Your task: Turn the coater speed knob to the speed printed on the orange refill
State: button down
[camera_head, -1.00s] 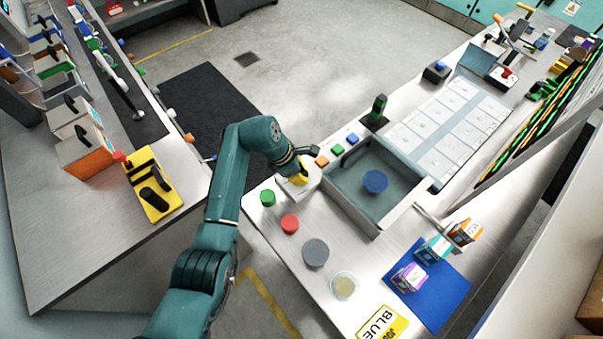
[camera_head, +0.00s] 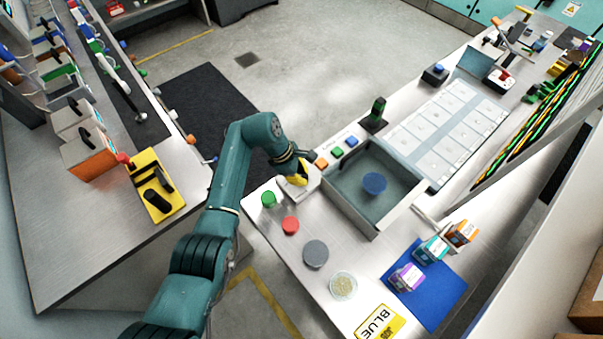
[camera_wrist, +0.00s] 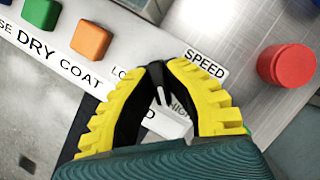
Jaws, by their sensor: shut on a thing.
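In the wrist view my yellow-fingered gripper (camera_wrist: 160,95) is shut on the black speed knob (camera_wrist: 156,78), which has a white pointer line. The label SPEED (camera_wrist: 205,64) stands beside it; the scale words around the knob are partly covered by the fingers. In the head view my gripper (camera_head: 297,178) is at the near left corner of the coater (camera_head: 372,207), by the coloured buttons. The orange refill (camera_head: 461,233) stands at the right beside the blue mat; its printing is too small to read here.
Orange (camera_head: 321,163), green (camera_head: 337,152) and blue (camera_head: 351,141) buttons sit close by my gripper. A green knob-like piece (camera_head: 268,199) and a red one (camera_head: 290,224) stand nearby. Teal (camera_head: 431,250) and purple (camera_head: 407,277) refills are on the blue mat (camera_head: 440,300).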

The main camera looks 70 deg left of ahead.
jog(key=m, duration=0.2)
jog(key=m+g+h+b, duration=0.1)
jog(key=m, duration=0.1)
jog(key=shift+f+m+h, duration=0.2)
jog(key=shift+m+h, duration=0.1)
jog(key=shift+m+g+h+b, duration=0.4)
jog(key=shift+m+g+b, duration=0.3)
jog(key=shift+m+b, duration=0.95)
jog(key=shift+m+p, duration=0.3)
jog(key=shift+m, duration=0.25)
jog(key=c, duration=1.1)
grip_release()
jog(key=shift+r, duration=0.15)
jog(key=v, duration=1.2)
